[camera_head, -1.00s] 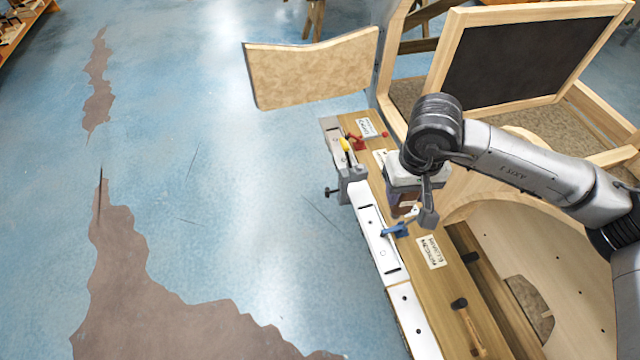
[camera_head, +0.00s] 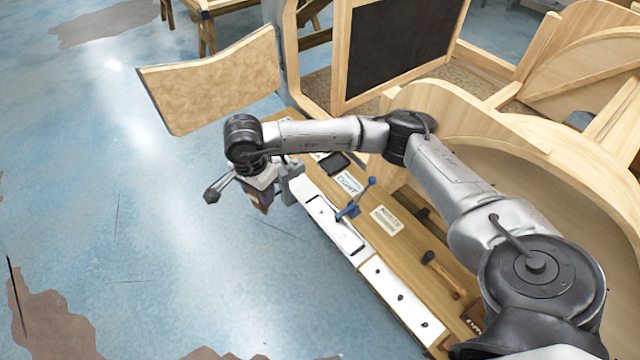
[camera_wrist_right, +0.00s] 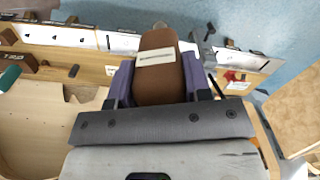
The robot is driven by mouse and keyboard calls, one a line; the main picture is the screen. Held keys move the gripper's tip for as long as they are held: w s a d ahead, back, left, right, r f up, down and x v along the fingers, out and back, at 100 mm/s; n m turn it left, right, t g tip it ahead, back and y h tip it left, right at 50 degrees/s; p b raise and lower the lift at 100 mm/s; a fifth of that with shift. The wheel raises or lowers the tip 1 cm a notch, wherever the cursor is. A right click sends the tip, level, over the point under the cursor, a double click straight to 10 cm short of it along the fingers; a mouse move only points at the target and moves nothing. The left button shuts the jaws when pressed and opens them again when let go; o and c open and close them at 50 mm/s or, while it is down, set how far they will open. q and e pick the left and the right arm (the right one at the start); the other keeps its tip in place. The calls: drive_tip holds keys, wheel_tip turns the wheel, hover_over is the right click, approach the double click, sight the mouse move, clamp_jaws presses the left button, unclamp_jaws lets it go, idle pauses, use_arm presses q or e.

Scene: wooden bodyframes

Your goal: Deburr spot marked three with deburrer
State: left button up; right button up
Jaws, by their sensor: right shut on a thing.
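My right gripper (camera_head: 262,190) is out past the bench's outer edge, near its far end. In the wrist view its purple fingers (camera_wrist_right: 157,82) are shut on a brown handled tool (camera_wrist_right: 160,78) with a pale label, which I take to be the deburrer; the label is too small to read. The tool's brown body (camera_head: 262,203) points down in the head view, its tip unclear. White workpieces (camera_head: 330,222) lie along the bench edge, one by a blue clamp (camera_head: 352,205). I cannot make out a mark three. My left gripper is not in view.
The wooden bench (camera_head: 405,245) carries a hammer (camera_head: 440,272), labels and a dark flat object (camera_head: 334,163). A grey vise (camera_head: 292,182) stands just right of my gripper. A tan panel (camera_head: 215,78) rises behind. Open floor lies left.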

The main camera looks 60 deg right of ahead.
drive_tip(key=s+d+f+m+b, duration=0.3)
drive_tip(key=d+f+m, duration=0.4)
drive_tip(key=d+m, duration=0.35)
drive_tip(key=s+d+f+m+b, duration=0.2)
drive_tip(key=d+f+m+b, duration=0.1)
drive_tip(key=d+f+m, duration=0.65)
wheel_tip(320, 180, down, 6)
drive_tip(key=m+b, duration=0.1)
drive_tip(key=b, duration=0.4)
drive_tip(key=shift+s+f+m, duration=0.2)
drive_tip(key=shift+f+m, duration=0.05)
drive_tip(key=shift+m, duration=0.05)
drive_tip(key=shift+f+b, duration=0.3)
drive_tip(key=shift+b, duration=0.15)
drive_tip(key=shift+f, duration=0.1)
